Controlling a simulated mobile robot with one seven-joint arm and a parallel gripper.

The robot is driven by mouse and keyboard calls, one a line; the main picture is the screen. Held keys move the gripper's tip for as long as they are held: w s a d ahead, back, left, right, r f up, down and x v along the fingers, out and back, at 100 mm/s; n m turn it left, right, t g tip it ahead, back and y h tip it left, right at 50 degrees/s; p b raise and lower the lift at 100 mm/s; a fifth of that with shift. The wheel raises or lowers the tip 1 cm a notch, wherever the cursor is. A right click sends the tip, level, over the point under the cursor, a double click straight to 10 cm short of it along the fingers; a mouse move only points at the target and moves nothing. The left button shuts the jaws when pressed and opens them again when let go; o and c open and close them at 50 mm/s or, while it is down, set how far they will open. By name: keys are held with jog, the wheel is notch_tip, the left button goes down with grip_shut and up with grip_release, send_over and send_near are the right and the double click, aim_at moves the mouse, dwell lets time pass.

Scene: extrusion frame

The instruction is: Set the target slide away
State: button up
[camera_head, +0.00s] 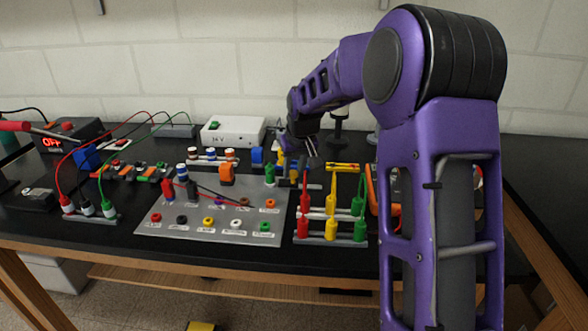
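My purple arm comes in from the right and reaches over the black bench. My gripper (312,158) is small and dark at its far end, above the back middle of the bench, near a green plug (269,174) and a yellow strip (343,166). I cannot tell whether its fingers are open or shut, or whether they hold anything. I cannot make out a slide in this view. Part of the bench is hidden behind my arm.
A grey panel (185,235) with coloured sockets lies in front, left of a rack of red, yellow and green probes (330,240). A white box (233,131) stands behind. A power supply (68,135) with red and green wires is at left. Bare bench shows at far right.

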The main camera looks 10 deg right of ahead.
grip_shut()
dwell(0.8)
jog(key=shift+s+d, duration=0.25)
jog(key=shift+d, duration=0.65)
jog(key=shift+s+d, duration=0.25)
jog(key=shift+d, duration=0.65)
jog(key=o, duration=0.8)
grip_release()
jog(key=p+v, duration=0.2)
jog(key=v, duration=1.5)
jog(key=shift+r+p, duration=0.25)
jog(key=shift+p, duration=0.1)
